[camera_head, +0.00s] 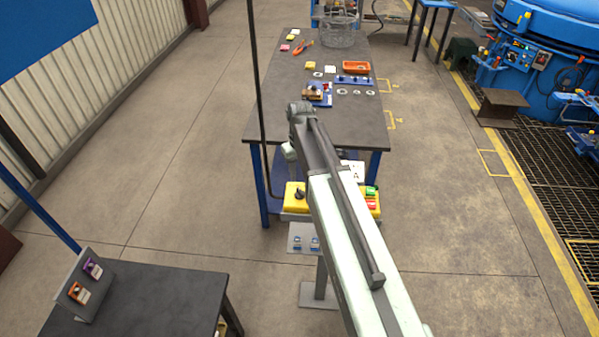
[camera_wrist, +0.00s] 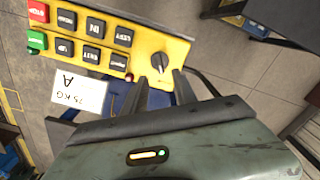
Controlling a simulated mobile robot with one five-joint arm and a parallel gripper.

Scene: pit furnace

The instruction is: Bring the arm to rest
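My gripper (camera_wrist: 158,78) shows in the wrist view as two dark fingers with a clear gap between them and nothing held. Its fingertips point at the yellow control box (camera_wrist: 150,35), close to the black rotary knob (camera_wrist: 160,62); I cannot tell whether they touch it. In the head view my arm reaches forward over the yellow control box (camera_head: 295,206), which stands at the near end of the long dark table (camera_head: 290,105).
The table holds an orange tray (camera_head: 356,67), a wire basket (camera_head: 338,30) and small parts. A dark bench (camera_head: 150,305) stands at lower left.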

